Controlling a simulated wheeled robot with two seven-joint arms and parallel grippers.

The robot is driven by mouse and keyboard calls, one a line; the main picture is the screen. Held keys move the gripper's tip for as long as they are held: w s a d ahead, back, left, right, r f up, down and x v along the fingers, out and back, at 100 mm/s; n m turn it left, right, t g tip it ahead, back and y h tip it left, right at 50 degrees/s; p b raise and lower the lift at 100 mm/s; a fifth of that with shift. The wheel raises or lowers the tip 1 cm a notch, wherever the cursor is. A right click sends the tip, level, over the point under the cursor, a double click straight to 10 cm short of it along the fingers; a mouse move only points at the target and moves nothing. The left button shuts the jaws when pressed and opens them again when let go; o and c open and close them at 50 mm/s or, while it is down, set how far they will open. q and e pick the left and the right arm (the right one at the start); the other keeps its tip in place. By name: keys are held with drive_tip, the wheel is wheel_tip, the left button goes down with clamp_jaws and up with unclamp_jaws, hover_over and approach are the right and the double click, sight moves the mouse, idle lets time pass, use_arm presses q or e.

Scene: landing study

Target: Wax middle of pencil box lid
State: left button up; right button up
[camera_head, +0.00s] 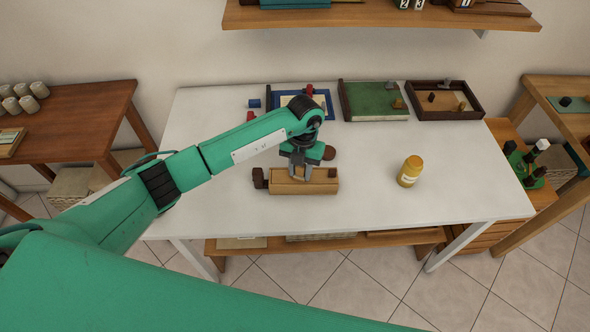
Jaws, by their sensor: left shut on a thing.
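The pencil box (318,187), long and light wooden, lies on the white table (370,200) near its front middle. My left gripper (301,176) points down over the middle of its lid. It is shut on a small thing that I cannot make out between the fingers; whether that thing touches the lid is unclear. A dark brown block (259,178) stands at the box's left end. A brown rounded piece (329,153) lies just behind the box. A yellow jar (410,171) with a pale label stands to the right. My right gripper is not in view.
A blue-edged tray (325,97), a green board (376,101) and a dark wooden tray (446,101) line the table's back edge. A green caddy with bottles (525,165) stands at right. The table is clear around the jar.

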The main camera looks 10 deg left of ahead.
sight(279, 179)
use_arm(q)
drive_tip(key=shift+w+d, duration=0.25)
drive_tip(key=shift+d, duration=0.6)
drive_tip(key=shift+s+a+f, duration=0.1)
drive_tip(key=shift+s+a, duration=0.1)
drive_tip(key=shift+a, duration=0.5)
drive_tip(key=shift+s+a, duration=0.2)
drive_tip(key=shift+a, duration=0.45)
drive_tip(key=shift+s+a+p, duration=0.2)
drive_tip(key=shift+a, duration=0.6)
drive_tip(key=shift+s+a+p, duration=0.15)
drive_tip(key=shift+a+p, duration=0.05)
drive_tip(key=shift+a, duration=0.65)
drive_tip(key=shift+s+a+p, duration=0.2)
drive_tip(key=shift+a, duration=0.6)
drive_tip(key=shift+d+r, duration=0.1)
drive_tip(key=shift+r, duration=0.15)
wheel_tip(279, 179, up, 7)
drive_tip(key=p, duration=0.4)
drive_tip(key=shift+f, duration=0.1)
